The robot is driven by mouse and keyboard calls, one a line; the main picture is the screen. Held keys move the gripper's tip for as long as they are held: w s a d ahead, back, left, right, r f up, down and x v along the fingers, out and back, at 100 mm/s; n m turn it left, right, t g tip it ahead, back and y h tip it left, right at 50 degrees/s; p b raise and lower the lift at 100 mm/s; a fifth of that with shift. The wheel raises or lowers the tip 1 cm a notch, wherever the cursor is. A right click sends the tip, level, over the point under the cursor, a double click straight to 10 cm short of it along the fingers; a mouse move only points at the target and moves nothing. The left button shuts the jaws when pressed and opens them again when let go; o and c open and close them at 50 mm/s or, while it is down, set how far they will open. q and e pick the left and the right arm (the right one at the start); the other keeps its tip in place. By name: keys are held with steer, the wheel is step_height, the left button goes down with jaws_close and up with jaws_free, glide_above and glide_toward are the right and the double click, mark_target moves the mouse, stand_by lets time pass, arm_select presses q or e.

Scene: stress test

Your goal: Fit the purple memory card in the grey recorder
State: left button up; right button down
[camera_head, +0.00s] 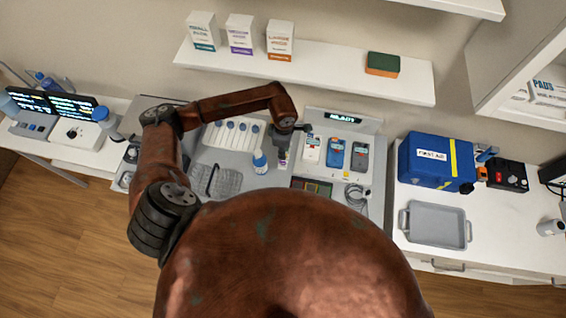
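My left arm comes in from the left and bends over the worktop. My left gripper (282,158) points down just left of a row of three handheld devices. A small purple patch shows at its fingertips; it is too small to tell whether this is the memory card or whether the fingers are shut on it. The dark grey device (360,155) at the right end of the row looks like the grey recorder; its slot cannot be made out. A blue device (336,153) and a white device (310,150) stand to its left. My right gripper is out of view.
A white bottle with a blue cap (260,163) stands close left of the gripper. A rack of blue-topped items (233,133) and a clear tray (217,181) lie further left. A coiled cable (356,195) lies in front of the devices. A blue first-aid box (425,163) stands right.

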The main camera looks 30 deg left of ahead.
mark_target(282, 162)
arm_select(q)
step_height(282, 162, down, 8)
steer(key=b, duration=0.4)
steer(key=shift+s+a+r, duration=0.1)
steer(key=shift+a, duration=0.05)
jaws_close()
steer(key=shift+r, duration=0.1)
stand_by(0.3)
step_height(282, 162, up, 6)
steer(key=shift+r+p, duration=0.1)
steer(key=shift+p, duration=1.05)
steer(key=shift+f, duration=0.2)
